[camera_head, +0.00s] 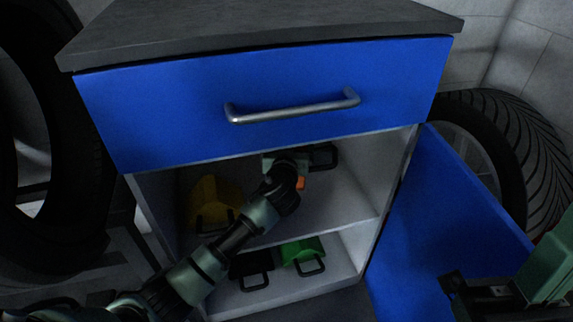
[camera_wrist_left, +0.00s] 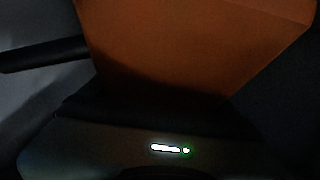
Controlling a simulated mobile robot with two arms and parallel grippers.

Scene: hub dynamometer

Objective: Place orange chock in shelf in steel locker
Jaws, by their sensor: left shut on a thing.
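The steel locker (camera_head: 260,95) has a blue drawer front with a metal handle and an open compartment below it. My left arm reaches into the compartment. My left gripper (camera_head: 297,165) is shut on the orange chock (camera_head: 301,183), inside above the upper shelf (camera_head: 335,210). Only a small part of the chock shows in the head view; the gripper hides the rest. The orange chock (camera_wrist_left: 195,45) fills much of the left wrist view. Whether it touches the shelf is unclear. My right gripper (camera_head: 475,287) is at the lower right, outside the locker; its jaw state is unclear.
A yellow chock (camera_head: 212,195) stands on the left of the upper shelf. A black chock (camera_head: 250,264) and a green chock (camera_head: 303,250) are on the lower level. The blue door (camera_head: 435,225) hangs open at right. Tyres (camera_head: 515,130) flank the locker.

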